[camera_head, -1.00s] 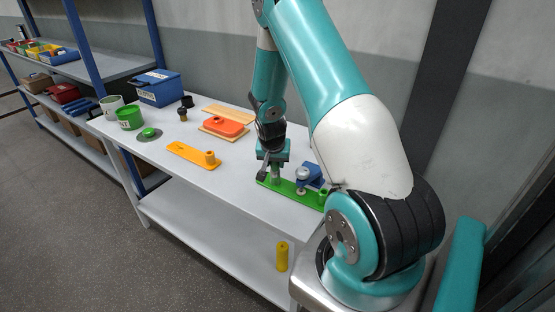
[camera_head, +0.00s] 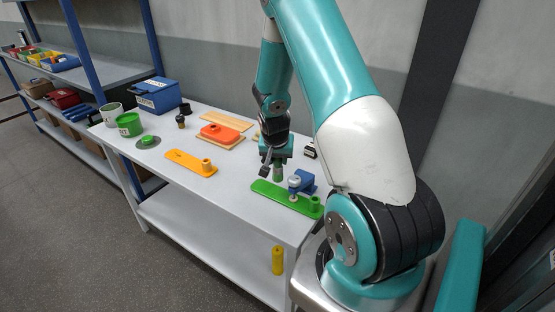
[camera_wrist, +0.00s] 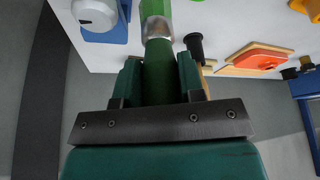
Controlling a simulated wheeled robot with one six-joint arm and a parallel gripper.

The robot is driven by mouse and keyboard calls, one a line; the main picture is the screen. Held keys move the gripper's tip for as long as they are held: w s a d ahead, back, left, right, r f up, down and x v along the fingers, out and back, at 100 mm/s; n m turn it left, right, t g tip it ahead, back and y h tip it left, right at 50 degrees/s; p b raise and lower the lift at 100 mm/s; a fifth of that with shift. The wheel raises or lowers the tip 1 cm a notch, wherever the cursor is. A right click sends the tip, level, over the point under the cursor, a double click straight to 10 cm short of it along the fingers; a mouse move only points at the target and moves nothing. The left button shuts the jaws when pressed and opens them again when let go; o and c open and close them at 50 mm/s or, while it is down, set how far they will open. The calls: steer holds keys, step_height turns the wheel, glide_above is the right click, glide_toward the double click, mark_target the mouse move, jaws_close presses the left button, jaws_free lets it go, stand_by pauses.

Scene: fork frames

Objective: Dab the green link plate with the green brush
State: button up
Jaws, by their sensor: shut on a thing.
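The green link plate (camera_head: 270,191) lies flat near the right front edge of the table in the head view, with a round green boss (camera_head: 315,206) at its right end. My gripper (camera_head: 276,160) is above the plate's left part. In the wrist view my gripper (camera_wrist: 158,80) is shut on the dark green handle of the green brush (camera_wrist: 158,62), which has a metal collar (camera_wrist: 158,28). The brush points down at the plate. Bright green shows around its tip at the wrist view's top edge; I cannot tell bristles from plate there.
A blue block with a white knob (camera_head: 305,180) stands at the plate's right part. An orange plate (camera_head: 217,132) on a wooden board and a yellow link plate (camera_head: 188,162) lie to the left. Green pots (camera_head: 129,125) and a blue box (camera_head: 158,96) stand farther left.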

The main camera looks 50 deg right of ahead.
step_height(320, 180, up, 2)
steer(key=shift+p, duration=0.45)
steer(key=shift+f, duration=0.15)
stand_by(0.6)
steer(key=shift+w+a+f+b, duration=0.1)
steer(key=shift+w+f+b, duration=0.25)
steer(key=shift+f+b, duration=0.4)
steer(key=shift+w+f+b, duration=0.35)
steer(key=shift+f+b, duration=0.3)
steer(key=shift+f, duration=0.2)
steer(key=shift+w+a+f+b, duration=0.1)
steer(key=shift+w+f+b, duration=0.25)
steer(key=shift+f+b, duration=0.4)
steer(key=shift+f, duration=0.15)
steer(key=shift+f+b, duration=0.75)
steer(key=shift+f, duration=0.05)
steer(key=shift+f+b, duration=0.5)
steer(key=shift+f, duration=0.15)
steer(key=shift+r, duration=0.1)
